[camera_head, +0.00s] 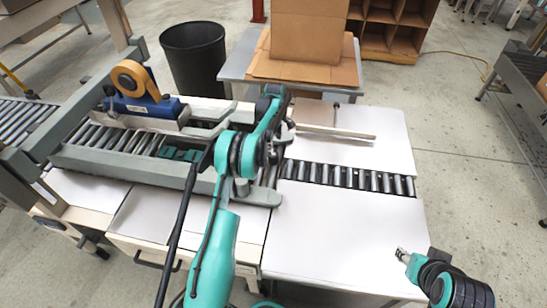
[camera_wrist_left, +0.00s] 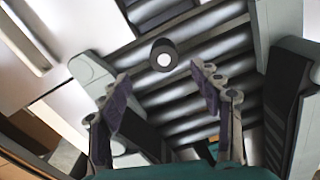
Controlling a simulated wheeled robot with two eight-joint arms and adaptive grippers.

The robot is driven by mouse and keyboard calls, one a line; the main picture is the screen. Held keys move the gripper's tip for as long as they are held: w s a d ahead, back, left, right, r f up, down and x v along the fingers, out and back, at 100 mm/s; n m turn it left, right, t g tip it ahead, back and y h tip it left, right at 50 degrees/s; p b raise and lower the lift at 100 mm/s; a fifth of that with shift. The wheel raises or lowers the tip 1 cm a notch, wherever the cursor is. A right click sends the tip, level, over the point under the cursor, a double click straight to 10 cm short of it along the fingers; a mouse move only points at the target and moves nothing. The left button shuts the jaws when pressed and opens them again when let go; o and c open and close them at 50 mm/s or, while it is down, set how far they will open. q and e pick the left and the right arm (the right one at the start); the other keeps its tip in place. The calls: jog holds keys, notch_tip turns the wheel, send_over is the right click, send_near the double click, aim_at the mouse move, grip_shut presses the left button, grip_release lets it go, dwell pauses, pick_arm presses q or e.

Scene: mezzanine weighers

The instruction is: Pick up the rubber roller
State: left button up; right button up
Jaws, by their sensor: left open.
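In the left wrist view a short dark cylinder with a pale round centre, apparently the rubber roller (camera_wrist_left: 163,55), shows end-on above the metal conveyor rollers. My left gripper (camera_wrist_left: 165,87) is open and empty, its two fingers apart. The dark cylinder lies just beyond the gap between the fingertips, and nothing shows it touching them. In the head view my left gripper (camera_head: 268,172) is over the conveyor, mostly covered by my own teal arm. I cannot make out the rubber roller there. My right gripper (camera_head: 403,254) is at the lower right, away from the conveyor.
Grey side rails (camera_head: 110,165) flank the conveyor rollers (camera_head: 348,177). An orange tape dispenser with a blue body (camera_head: 150,107) stands on the left. A black bin (camera_head: 194,58) and cardboard box (camera_head: 309,30) are behind. The white worktop (camera_head: 345,235) at front right is clear.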

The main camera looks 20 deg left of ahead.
aim_at(274, 154)
pick_arm(q)
notch_tip(274, 154, down, 3)
jog(key=shift+a+f+b, duration=0.15)
jog(key=shift+b, duration=0.25)
jog(key=f+b, duration=0.1)
jog(key=f, duration=0.1)
jog(key=f+b, duration=0.2)
jog(key=f, duration=0.1)
jog(key=shift+s+f, duration=0.25)
jog(key=shift+f, duration=0.1)
jog(key=shift+r, duration=0.1)
jog(key=c, duration=1.3)
